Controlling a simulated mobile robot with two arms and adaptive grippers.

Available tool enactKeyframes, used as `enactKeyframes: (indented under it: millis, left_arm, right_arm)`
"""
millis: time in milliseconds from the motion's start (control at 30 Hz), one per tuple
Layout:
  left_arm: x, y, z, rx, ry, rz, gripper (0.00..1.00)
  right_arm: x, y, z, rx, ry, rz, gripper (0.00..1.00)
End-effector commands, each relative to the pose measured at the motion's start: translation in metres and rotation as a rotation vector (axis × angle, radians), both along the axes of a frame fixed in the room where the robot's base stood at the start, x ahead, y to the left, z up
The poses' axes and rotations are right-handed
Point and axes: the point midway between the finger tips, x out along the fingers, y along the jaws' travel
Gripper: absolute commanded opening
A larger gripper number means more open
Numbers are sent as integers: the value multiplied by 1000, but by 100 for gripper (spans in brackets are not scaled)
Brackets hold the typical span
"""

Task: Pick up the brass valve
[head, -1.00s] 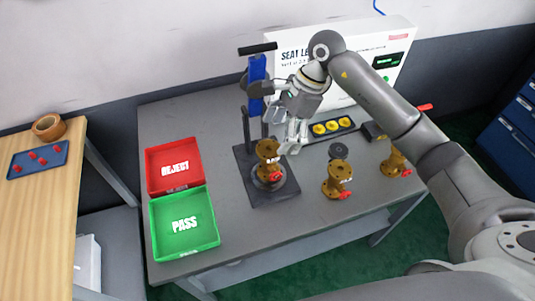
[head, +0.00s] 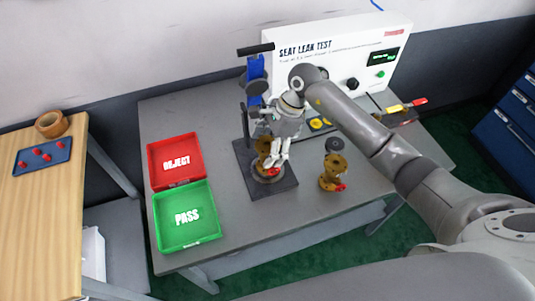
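A brass valve (head: 263,148) with a red part at its base stands upright in the dark test fixture (head: 285,184). My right gripper (head: 276,160) is over this valve, its fingers pointing down in front of the valve's right side and hiding part of it. Whether the fingers touch or grip the valve does not show. A second brass valve (head: 333,170) with a red handle stands on the table to the right, with a dark disc at its top in the picture. My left gripper is not in view.
A red REJECT tray (head: 152,172) and a green PASS tray (head: 161,228) are at the table's left. The white SEAT LEAK TEST panel (head: 350,50) stands behind. A wooden bench (head: 40,220) is at far left. My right arm covers the table's right part.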

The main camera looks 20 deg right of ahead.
Motion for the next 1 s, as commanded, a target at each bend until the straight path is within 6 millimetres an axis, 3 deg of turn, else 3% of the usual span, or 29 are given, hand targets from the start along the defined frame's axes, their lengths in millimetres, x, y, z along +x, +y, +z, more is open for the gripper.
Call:
enactKeyframes:
  millis: [67,567,1000]
  left_arm:
    - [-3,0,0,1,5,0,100]
    - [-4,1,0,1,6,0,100]
    - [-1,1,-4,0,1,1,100]
  right_arm:
    - [0,0,0,0,0,0,65]
    - [0,0,0,0,1,0,0]
    - [1,0,6,3,-6,1,0]
